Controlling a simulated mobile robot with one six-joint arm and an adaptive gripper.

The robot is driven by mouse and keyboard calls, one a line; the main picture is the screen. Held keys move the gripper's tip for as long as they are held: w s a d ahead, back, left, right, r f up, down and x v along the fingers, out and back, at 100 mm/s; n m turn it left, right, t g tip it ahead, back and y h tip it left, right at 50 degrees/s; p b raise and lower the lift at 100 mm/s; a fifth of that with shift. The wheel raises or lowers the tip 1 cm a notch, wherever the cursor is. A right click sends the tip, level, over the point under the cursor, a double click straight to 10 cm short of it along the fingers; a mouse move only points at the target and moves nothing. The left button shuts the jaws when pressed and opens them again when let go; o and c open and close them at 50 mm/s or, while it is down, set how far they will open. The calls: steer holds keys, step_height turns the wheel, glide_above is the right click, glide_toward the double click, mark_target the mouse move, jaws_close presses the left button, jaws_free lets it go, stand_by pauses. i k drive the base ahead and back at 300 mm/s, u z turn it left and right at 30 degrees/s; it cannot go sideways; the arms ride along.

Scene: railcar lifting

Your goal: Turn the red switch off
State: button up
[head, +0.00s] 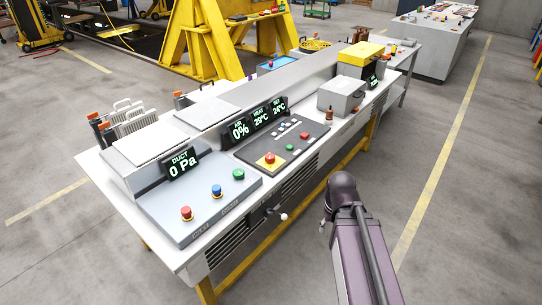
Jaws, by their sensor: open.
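Several red controls sit on the bench console, and I cannot tell which one is the red switch. A red mushroom button (186,212) is at the front left of the grey left panel (170,221). A red button on a yellow plate (270,158) is on the dark middle panel (287,158). A smaller red button (304,135) is further right on that panel. Their on or off state is too small to read. My arm link rises at the lower right, beside the bench's front side; my gripper does not show.
A blue button (216,190) and green button (238,174) neighbour the left red one. A lever with a pale knob (283,217) sticks out from the bench front. Lit displays (181,163) stand behind the panels. Grey floor (440,230) right of the bench is clear.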

mark_target(270, 158)
steer(key=u, duration=0.05)
steer(key=i, duration=1)
steer(key=z, duration=0.05)
